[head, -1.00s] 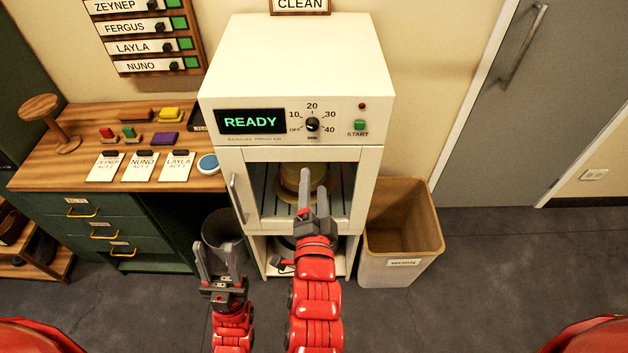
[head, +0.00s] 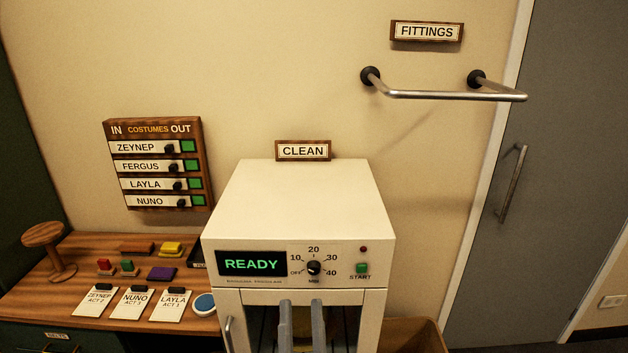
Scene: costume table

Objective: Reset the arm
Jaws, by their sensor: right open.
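My right gripper (head: 301,326) shows at the bottom centre of the head view, only its two grey fingers in sight. The fingers are apart, in front of the opening of the white cabinet (head: 310,205). A yellowish thing inside the cabinet shows between and behind the fingers, mostly hidden. The cabinet's display reads READY. My left gripper is out of view.
A wooden desk (head: 50,299) with cards, stamps and a hat stand (head: 50,252) is at left. A brown bin (head: 415,338) stands right of the cabinet. A metal rail (head: 450,95) sticks out from the wall above. A grey door (head: 570,150) is at right.

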